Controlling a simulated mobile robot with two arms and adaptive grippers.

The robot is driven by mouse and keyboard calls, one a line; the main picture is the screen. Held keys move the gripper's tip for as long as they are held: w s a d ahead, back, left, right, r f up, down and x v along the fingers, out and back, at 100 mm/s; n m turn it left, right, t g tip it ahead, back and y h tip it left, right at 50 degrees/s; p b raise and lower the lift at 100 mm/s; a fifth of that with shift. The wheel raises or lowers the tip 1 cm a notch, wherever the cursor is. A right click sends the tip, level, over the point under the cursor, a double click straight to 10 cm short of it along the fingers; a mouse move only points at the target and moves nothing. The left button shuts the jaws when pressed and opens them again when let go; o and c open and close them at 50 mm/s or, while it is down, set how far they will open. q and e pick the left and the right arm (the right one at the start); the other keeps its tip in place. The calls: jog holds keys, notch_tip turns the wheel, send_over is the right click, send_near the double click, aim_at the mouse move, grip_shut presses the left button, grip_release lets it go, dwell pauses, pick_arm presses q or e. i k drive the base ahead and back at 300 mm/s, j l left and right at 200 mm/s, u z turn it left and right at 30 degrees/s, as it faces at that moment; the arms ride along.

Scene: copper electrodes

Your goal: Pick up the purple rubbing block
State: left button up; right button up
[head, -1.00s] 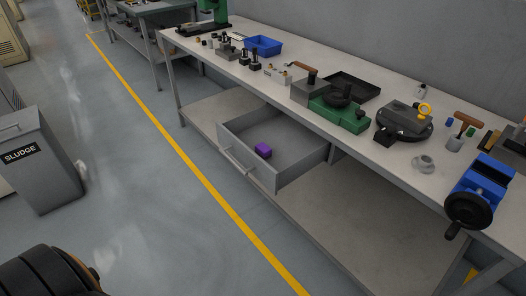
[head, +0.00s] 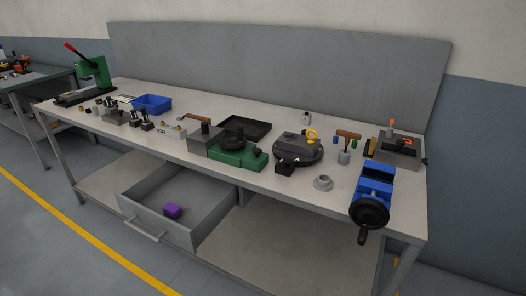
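The purple rubbing block (head: 173,211) is a small block lying on the floor of an open grey drawer (head: 205,226) under the workbench, in the lower left of the head view. It lies towards the drawer's front, behind the front panel with its handle (head: 144,229). Neither of my grippers shows in the head view now.
The workbench (head: 304,182) carries a green vise (head: 239,156), a black tray (head: 244,127), a blue bin (head: 152,103), a round clamp fixture (head: 299,150) and a blue vise (head: 373,189) overhanging the front right. The drawer juts out below the bench. Floor in front is clear.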

aim_at(171, 209)
jog(key=i+j+u, duration=0.25)
jog(key=i, duration=0.15)
jog(key=i+j+u, duration=0.1)
jog(key=i+u, duration=0.15)
jog(key=i, duration=0.15)
